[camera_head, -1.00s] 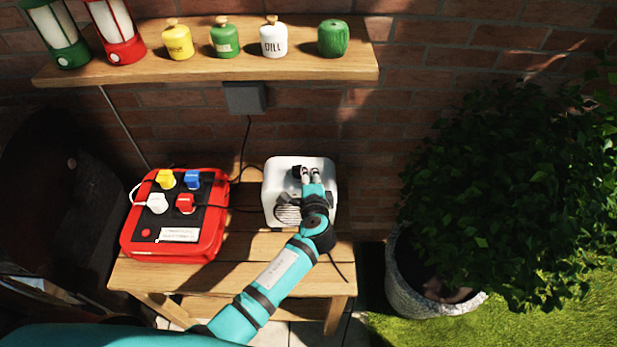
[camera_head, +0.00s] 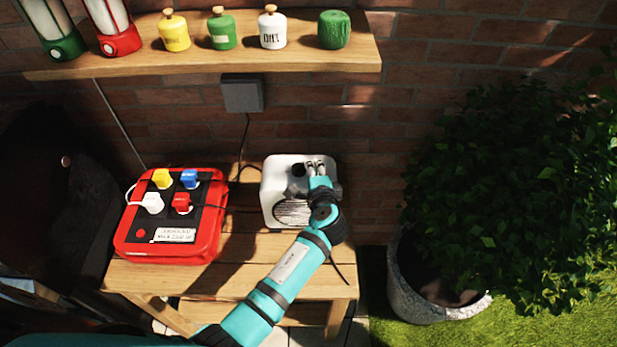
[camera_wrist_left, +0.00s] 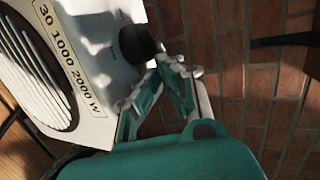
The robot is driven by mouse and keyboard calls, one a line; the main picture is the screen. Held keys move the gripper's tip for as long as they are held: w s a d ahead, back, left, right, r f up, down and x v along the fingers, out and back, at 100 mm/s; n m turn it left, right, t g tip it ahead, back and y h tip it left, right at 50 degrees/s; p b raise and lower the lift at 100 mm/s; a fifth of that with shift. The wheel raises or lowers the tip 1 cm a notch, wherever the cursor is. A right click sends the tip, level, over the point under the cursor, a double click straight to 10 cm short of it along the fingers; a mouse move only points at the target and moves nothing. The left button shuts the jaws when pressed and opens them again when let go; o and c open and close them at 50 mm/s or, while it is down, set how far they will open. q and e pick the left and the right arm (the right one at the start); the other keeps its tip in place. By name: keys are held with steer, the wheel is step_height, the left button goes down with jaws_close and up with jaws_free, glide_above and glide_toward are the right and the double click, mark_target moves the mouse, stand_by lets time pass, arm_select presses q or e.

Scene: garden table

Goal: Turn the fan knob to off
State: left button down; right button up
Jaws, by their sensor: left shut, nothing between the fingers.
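The white fan heater (camera_head: 270,187) stands on the wooden table against the brick wall. Its black knob (camera_head: 299,170) is on the top part of the front face, above the round grille. In the left wrist view the heater (camera_wrist_left: 105,20) shows a "30 1000 2000 W" label, and the knob (camera_wrist_left: 138,44) sits near its edge. My left gripper (camera_head: 316,165) is shut and empty, just right of the knob. In the wrist view its fingertips (camera_wrist_left: 168,66) are close beside the knob; I cannot tell if they touch it. My right gripper is not in view.
A red socket box (camera_head: 130,237) with coloured plugs sits left on the table (camera_head: 245,280). A shelf (camera_head: 300,65) with lanterns and jars hangs above. A potted bush (camera_head: 410,285) stands to the right. A cable runs to a grey wall box (camera_head: 242,95).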

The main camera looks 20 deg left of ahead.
arm_select(q)
steer(key=shift+w+a+f+b, duration=0.1)
steer(key=shift+w+b, duration=0.55)
steer(key=shift+w, duration=0.2)
steer(key=shift+w+a+b, duration=0.3)
steer(key=shift+w, duration=0.25)
steer(key=shift+s+a, duration=0.1)
stand_by(0.9)
